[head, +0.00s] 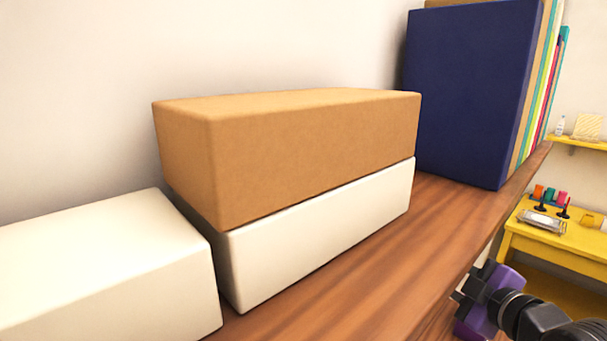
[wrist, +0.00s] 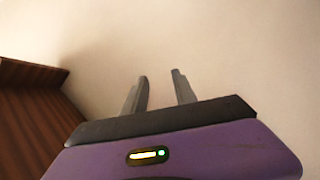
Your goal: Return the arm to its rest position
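My gripper (wrist: 160,80) shows in the wrist view with its two grey fingers apart and nothing between them. Behind the fingers there is only a plain pale surface. In the head view the purple and black end of my arm (head: 482,302) is at the lower right, beside the front edge of the wooden shelf (head: 385,262). The fingertips are hard to make out there. My arm enters from the bottom right corner.
A brown box (head: 300,155) lies on a white box (head: 320,235); another white box (head: 105,265) is at left. A dark blue upright item (head: 465,90) stands at the shelf's far end. A yellow desk (head: 560,248) with small stamps (head: 551,194) is beyond.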

